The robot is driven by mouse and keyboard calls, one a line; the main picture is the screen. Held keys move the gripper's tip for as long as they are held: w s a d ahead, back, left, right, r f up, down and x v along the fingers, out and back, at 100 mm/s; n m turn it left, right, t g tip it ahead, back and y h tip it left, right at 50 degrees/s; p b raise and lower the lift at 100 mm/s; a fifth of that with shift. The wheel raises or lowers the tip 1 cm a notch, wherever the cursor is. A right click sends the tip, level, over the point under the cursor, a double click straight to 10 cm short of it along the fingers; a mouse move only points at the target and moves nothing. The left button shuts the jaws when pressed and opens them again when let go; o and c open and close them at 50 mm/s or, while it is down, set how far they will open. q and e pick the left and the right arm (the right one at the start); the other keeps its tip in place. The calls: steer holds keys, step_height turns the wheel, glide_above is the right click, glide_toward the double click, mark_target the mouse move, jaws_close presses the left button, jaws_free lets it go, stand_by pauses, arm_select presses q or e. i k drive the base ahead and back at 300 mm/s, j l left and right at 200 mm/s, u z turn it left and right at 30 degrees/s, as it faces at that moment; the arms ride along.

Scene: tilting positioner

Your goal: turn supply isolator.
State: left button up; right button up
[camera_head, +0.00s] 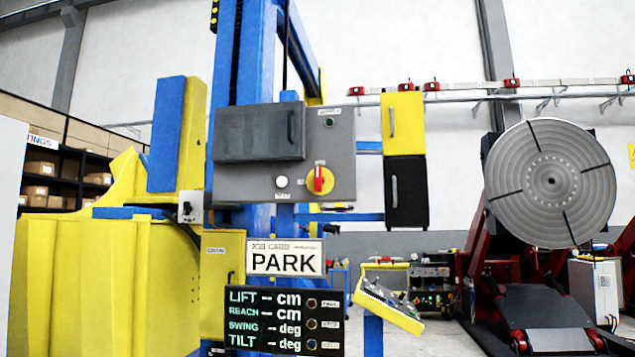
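A red rotary handle on a round yellow plate (320,180), which looks like the supply isolator, sits on the lower right of a grey control cabinet (230,185). The red handle stands about upright. A small label is above it, too small to read surely. A white round button (282,182) is to its left, and a dark green round lamp or button (329,123) is above. Neither of my grippers shows in the head view, and nothing covers the handle.
A dark grey door with a handle (260,133) covers the cabinet's upper left. A yellow box (403,122) and a black box (405,190) stand at its right. Below are a PARK sign (286,262), a readout board (286,320) and a tilted yellow console (390,305).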

mark_target(319, 181)
steer(key=i+l, duration=0.25)
steer(key=l, duration=0.15)
steer(key=i+l, duration=0.2)
steer(key=l, duration=0.25)
steer(key=i+l, duration=0.25)
steer(key=l, duration=0.15)
steer(key=z, duration=0.05)
